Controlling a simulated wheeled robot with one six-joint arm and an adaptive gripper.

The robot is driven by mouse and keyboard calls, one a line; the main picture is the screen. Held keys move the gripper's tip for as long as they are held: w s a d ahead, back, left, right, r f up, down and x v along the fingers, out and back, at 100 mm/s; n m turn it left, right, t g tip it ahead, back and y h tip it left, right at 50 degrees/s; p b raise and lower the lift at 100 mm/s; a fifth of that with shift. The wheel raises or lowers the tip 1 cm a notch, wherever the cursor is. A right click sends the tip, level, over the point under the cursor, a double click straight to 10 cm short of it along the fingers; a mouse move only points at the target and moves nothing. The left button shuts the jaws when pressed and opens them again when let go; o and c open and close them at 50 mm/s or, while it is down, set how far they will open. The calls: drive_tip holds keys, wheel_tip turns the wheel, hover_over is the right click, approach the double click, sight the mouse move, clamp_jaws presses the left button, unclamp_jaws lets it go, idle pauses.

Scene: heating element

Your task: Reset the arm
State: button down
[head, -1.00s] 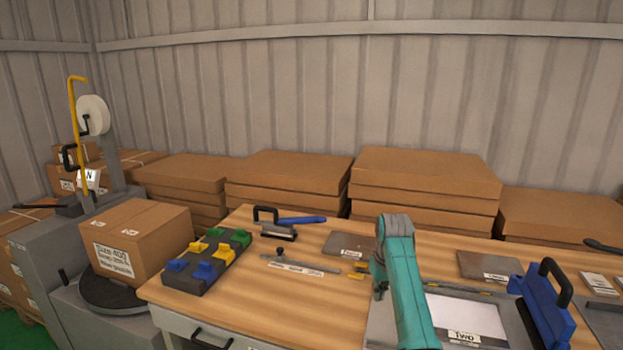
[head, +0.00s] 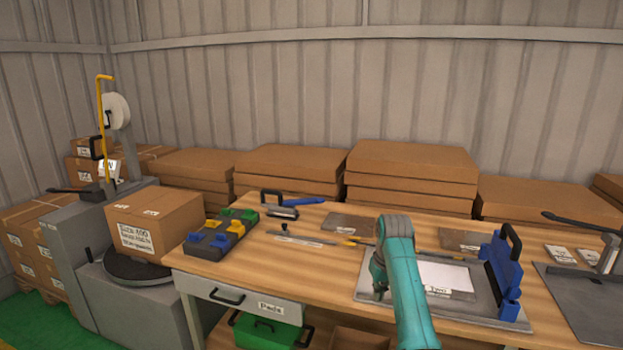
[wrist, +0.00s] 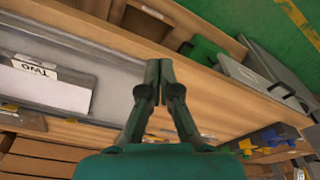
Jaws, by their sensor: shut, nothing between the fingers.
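My teal arm (head: 404,285) reaches up from the bottom of the head view, in front of the wooden workbench (head: 330,285). I cannot tell how high the fingers are above the bench.
A blue device with a black handle (head: 503,275) stands at the plate's right end. A dark block with yellow, blue and green parts (head: 222,236) sits at the bench's left. Left of the bench, a cardboard box (head: 155,222) rests on a round turntable. An open shelf below holds a green case (head: 268,332).

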drive_tip(key=s+f+t, duration=0.1)
drive_tip(key=s+f, duration=0.4)
drive_tip(key=f, duration=0.6)
drive_tip(key=s+f+t, duration=0.2)
drive_tip(key=s+f, duration=0.2)
drive_tip(key=f, duration=0.7)
drive_tip(key=s+f+t, duration=0.1)
drive_tip(key=s+f, duration=0.3)
drive_tip(key=s, duration=0.3)
drive_tip(key=s+f+m+t, duration=0.1)
drive_tip(key=s+f, duration=0.2)
drive_tip(key=s, duration=0.3)
drive_tip(key=s+f+t, duration=0.1)
drive_tip(key=s+f, duration=0.3)
drive_tip(key=s, duration=0.3)
drive_tip(key=s+r+m+t, duration=0.15)
drive_tip(key=s+r, duration=0.25)
drive_tip(key=s, duration=0.8)
drive_tip(key=s+r+n+t, duration=0.15)
drive_tip(key=s+r, duration=0.25)
drive_tip(key=s, duration=0.7)
drive_tip(key=s+r+t, duration=0.2)
drive_tip(key=s+r, duration=0.5)
drive_tip(key=r, duration=0.3)
drive_tip(key=s+r+m+t, duration=0.1)
drive_tip(key=s+r+t, duration=0.1)
drive_tip(key=s+r, duration=0.5)
wheel_tip(320, 180, up, 3)
drive_tip(key=shift+s+f, duration=0.1)
drive_tip(key=shift+s, duration=0.1)
